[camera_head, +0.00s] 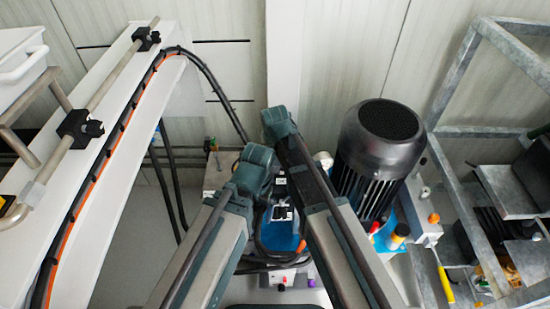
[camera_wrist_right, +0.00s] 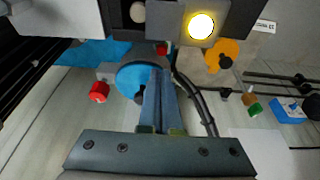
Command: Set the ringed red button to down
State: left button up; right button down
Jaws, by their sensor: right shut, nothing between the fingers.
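A small red button (camera_wrist_right: 162,48) sits at the lower edge of a grey control box (camera_wrist_right: 235,15) in the right wrist view. No ring around it can be made out at this size. My right gripper (camera_wrist_right: 158,75) is shut and empty, its fingertips just below the red button in the picture. Whether they touch it cannot be told. In the head view a small white box (camera_head: 290,279) low in the middle carries a tiny red spot. My forearms cover much of the middle there, and I cannot make out my left gripper.
A bright lit lamp (camera_wrist_right: 201,26) and an orange knob (camera_wrist_right: 222,55) are right of the button. A red knob (camera_wrist_right: 99,92) and a blue disc (camera_wrist_right: 138,77) are left of the fingers. A black motor (camera_head: 376,150) and a metal frame (camera_head: 465,210) stand right of my arms.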

jog(key=shift+f+b, duration=1.55)
jog(key=shift+f, duration=0.55)
notch_tip(320, 180, down, 3)
jog(key=b, duration=0.3)
jog(key=shift+r, duration=0.15)
jog(key=shift+r+p, duration=0.15)
jog(key=shift+p, duration=0.15)
jog(key=shift+r+p, duration=0.6)
jog(key=p+v, duration=1.2)
jog(key=shift+w+r, duration=0.3)
jog(key=shift+r, duration=0.05)
